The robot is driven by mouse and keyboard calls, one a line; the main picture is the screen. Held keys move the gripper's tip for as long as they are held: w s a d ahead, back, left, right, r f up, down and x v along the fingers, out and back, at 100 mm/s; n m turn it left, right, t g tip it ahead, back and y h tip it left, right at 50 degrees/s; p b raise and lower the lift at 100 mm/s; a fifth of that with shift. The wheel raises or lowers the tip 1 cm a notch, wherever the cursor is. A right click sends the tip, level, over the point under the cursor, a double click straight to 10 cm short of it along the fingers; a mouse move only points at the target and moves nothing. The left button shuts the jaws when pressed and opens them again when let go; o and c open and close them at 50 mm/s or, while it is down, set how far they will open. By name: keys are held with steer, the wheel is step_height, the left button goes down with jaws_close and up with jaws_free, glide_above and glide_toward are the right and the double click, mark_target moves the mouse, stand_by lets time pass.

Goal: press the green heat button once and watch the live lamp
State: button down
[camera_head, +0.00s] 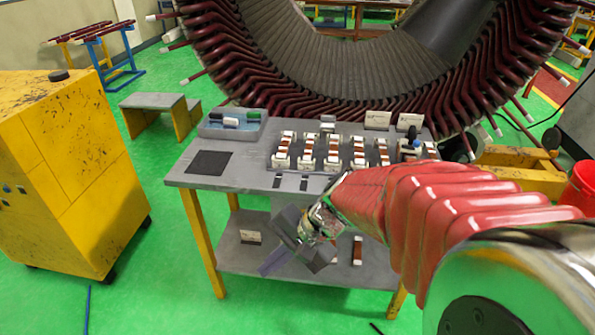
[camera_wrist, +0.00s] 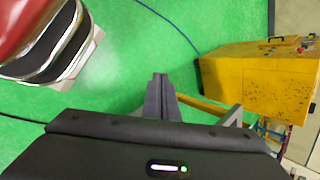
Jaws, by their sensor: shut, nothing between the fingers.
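The yellow cabinet (camera_head: 70,160) stands at the left, with small bluish round knobs or lamps (camera_head: 6,188) on its left side at the picture edge. It also shows in the wrist view (camera_wrist: 255,85), at the right. I cannot make out a green heat button or a live lamp in either view. My gripper (camera_head: 268,268) hangs in front of the grey table, pointing down and left, well apart from the cabinet. In the wrist view its fingers (camera_wrist: 160,85) are together and empty above the green floor.
The grey table (camera_head: 185,178) holds a blue tray (camera_head: 231,133) and rows of white-and-copper coil pieces (camera_head: 333,150). The large stator (camera_head: 350,75) stands behind it. A red bucket (camera_head: 580,185) is at the right. Green floor between cabinet and table is mostly clear.

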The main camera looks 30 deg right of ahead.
steer(key=w+d+f+m+t, duration=0.3)
steer(key=w+d+f+m, duration=0.15)
steer(key=d+m, duration=0.3)
steer(key=w+d+f+m+t, duration=0.3)
steer(key=d+f+m, duration=0.2)
steer(key=d+m, duration=0.25)
steer(key=s+d+f+m+t+h, duration=0.2)
steer(key=d+f+m+h, duration=0.3)
steer(key=d+f+m, duration=0.5)
steer(key=s+d+m, duration=0.1)
steer(key=d, duration=0.3)
steer(key=shift+d+f+t, duration=0.3)
steer(key=shift+f+t, duration=0.05)
steer(key=shift+t, duration=0.05)
steer(key=w+d, duration=0.5)
steer(key=w, duration=0.2)
steer(key=shift+w, duration=0.2)
stand_by(0.8)
steer(key=shift+w+d+r, duration=0.1)
steer(key=shift+w+d, duration=0.1)
steer(key=shift+w, duration=0.05)
